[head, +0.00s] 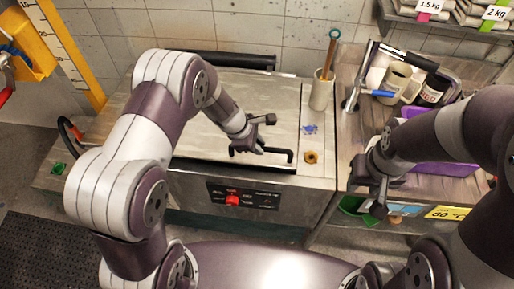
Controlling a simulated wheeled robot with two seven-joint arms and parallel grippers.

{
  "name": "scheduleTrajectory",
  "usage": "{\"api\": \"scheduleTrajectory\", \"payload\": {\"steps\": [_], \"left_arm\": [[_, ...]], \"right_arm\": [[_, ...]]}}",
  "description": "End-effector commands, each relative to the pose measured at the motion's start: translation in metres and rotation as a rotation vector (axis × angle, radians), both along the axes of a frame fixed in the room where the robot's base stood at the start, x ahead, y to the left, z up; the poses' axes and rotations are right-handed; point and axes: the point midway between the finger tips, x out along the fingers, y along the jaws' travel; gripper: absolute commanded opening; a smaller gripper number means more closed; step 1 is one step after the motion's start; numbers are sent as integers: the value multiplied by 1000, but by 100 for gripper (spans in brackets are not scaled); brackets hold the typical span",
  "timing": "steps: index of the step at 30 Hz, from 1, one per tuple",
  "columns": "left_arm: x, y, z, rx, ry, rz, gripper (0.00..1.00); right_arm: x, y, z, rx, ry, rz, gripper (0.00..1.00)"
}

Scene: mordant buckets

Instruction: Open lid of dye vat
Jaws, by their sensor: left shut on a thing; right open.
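The dye vat (318,178) is a steel cabinet with a flat metal lid (215,138) on top. The lid lies flat and looks closed. A black bar handle (280,155) runs along the lid's front edge. My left gripper (250,148) is at the handle's left part and is shut on it; its fingers partly hide that part. My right gripper (372,190) is open and empty, right of the vat, in front of the side bench. The vat's front panel (245,196) has a red knob (232,200).
A beige container (320,95) with a stirring stick stands on the vat's back right. A black roll bar (220,60) lies behind the lid.

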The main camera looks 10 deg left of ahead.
Motion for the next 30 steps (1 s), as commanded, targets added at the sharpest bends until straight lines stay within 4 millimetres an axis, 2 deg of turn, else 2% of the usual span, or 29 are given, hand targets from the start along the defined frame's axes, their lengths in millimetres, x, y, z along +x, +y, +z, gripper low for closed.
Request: {"api": "scheduleTrajectory", "payload": {"steps": [1, 3, 9, 12, 15, 21, 30], "left_arm": [[9, 1, 34, 2, -13, 3, 0], [16, 1, 57, 2, -13, 3, 0], [46, 1, 118, 2, -16, 4, 0], [62, 1, 140, 2, -17, 4, 0], [78, 1, 157, 2, -19, 5, 0], [102, 2, 181, 3, -20, 7, 0], [115, 2, 194, 3, -15, 7, 0]], "right_arm": [[0, 0, 29, 0, -1, 0, 43], [0, 0, 49, 0, -1, 0, 43], [0, 0, 101, 0, -1, 0, 43], [0, 0, 117, 0, -1, 0, 43], [0, 0, 124, 0, 0, 0, 43], [0, 0, 127, 0, 0, 0, 43], [0, 0, 128, 0, 0, 0, 43]]}}
